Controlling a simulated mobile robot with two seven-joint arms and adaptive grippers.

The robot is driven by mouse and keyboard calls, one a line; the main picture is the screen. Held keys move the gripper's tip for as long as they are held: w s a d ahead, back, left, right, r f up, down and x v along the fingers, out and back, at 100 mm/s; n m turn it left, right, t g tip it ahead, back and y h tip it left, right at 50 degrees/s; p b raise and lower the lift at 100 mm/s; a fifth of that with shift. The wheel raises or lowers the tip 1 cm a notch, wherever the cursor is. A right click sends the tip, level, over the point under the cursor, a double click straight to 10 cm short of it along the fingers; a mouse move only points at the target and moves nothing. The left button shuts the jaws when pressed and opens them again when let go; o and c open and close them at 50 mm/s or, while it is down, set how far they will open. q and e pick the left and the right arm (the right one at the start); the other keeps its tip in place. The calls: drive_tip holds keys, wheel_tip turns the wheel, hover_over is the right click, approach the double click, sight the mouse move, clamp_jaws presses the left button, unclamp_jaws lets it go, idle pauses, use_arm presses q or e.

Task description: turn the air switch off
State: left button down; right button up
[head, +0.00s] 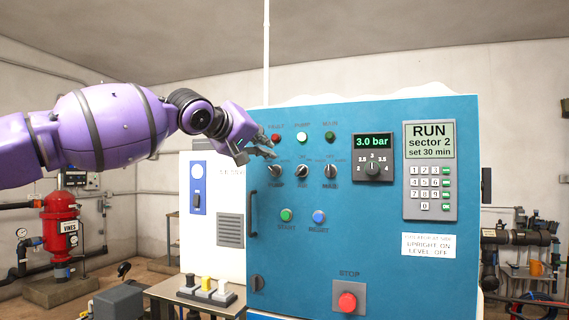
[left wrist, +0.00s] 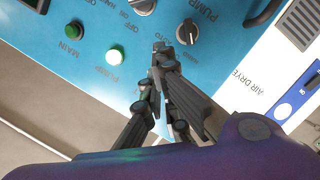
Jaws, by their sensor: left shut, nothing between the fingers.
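The air switch (head: 302,171) is the black rotary knob labelled AIR, middle of three on the blue panel (head: 370,235). In the left wrist view a knob, probably this one (left wrist: 142,5), is cut off by the top edge. I cannot tell its exact setting. The PUMP knob (head: 275,170) is to its left and the MAIN knob (head: 330,171) to its right. My left gripper (head: 273,147) is shut and empty, up and left of the air switch, in front of the panel near the red FAULT lamp. In the left wrist view its fingertips (left wrist: 158,50) are together. My right gripper is out of view.
The PUMP lamp (head: 302,137) glows white above the air switch. START (head: 286,215) and RESET (head: 319,217) buttons sit below the knobs. A black door handle (head: 252,213) stands out at the panel's left. A white air dryer cabinet (left wrist: 250,85) stands beside it.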

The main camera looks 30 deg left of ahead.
sight(301, 171)
use_arm(q)
drive_tip(key=w, duration=0.2)
drive_tip(key=w+f, duration=0.1)
drive_tip(key=shift+w+a, duration=0.3)
drive_tip(key=shift+w, duration=0.1)
drive_tip(key=shift+w+d+f, duration=0.2)
drive_tip(key=shift+d+f, duration=0.25)
drive_tip(key=shift+d, duration=0.1)
drive_tip(key=shift+w+d+f, duration=0.2)
drive_tip(key=shift+d+f, duration=0.2)
drive_tip(key=shift+d, duration=0.1)
drive_tip(key=shift+d+f, duration=0.4)
